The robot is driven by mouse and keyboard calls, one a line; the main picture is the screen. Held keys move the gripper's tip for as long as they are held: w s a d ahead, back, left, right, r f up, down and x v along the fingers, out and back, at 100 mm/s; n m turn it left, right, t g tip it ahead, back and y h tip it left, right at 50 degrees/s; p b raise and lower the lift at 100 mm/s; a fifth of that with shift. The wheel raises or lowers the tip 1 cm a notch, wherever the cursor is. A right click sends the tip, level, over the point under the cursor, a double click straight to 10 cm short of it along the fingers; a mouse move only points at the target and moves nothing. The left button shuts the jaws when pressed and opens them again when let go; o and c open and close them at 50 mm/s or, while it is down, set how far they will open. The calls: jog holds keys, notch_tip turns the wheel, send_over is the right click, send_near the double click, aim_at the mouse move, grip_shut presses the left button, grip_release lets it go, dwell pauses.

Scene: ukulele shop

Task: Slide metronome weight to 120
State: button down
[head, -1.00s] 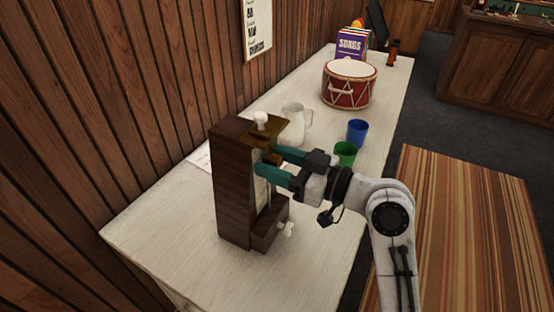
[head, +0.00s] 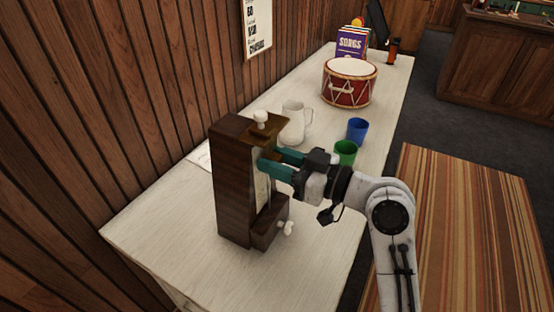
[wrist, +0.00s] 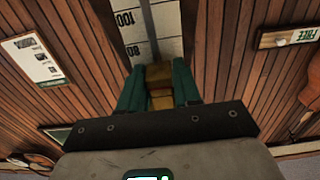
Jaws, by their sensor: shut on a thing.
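The metronome (head: 232,190) is a tall dark wooden case on the near part of the white table, with a pale scale strip in its open front. The scale (wrist: 163,22) shows the figures 100 and 80 in the wrist view, beside a grey rod (wrist: 149,25). The brass weight (wrist: 159,72) sits on the rod, close by the 80 mark. My gripper (head: 268,158) reaches in from the right, high on the metronome's front. Its teal fingers are shut on the weight, one on each side. The 120 mark is not visible in the wrist view.
A white pitcher (head: 293,122), a green cup (head: 345,152) and a blue cup (head: 357,131) stand behind my gripper. A red drum (head: 349,85) and songbooks (head: 351,44) are farther back. The table's near end (head: 170,250) is clear. A wood-panelled wall runs along the left.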

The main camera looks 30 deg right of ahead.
jog(key=shift+f, duration=0.1)
notch_tip(320, 180, down, 10)
jog(key=b, duration=0.9)
jog(key=shift+d, duration=0.1)
jog(key=c, duration=0.9)
grip_release()
jog(key=v, duration=1)
jog(key=shift+s+d+b, duration=0.25)
jog(key=shift+s+b, duration=0.05)
jog(key=shift+b, duration=0.05)
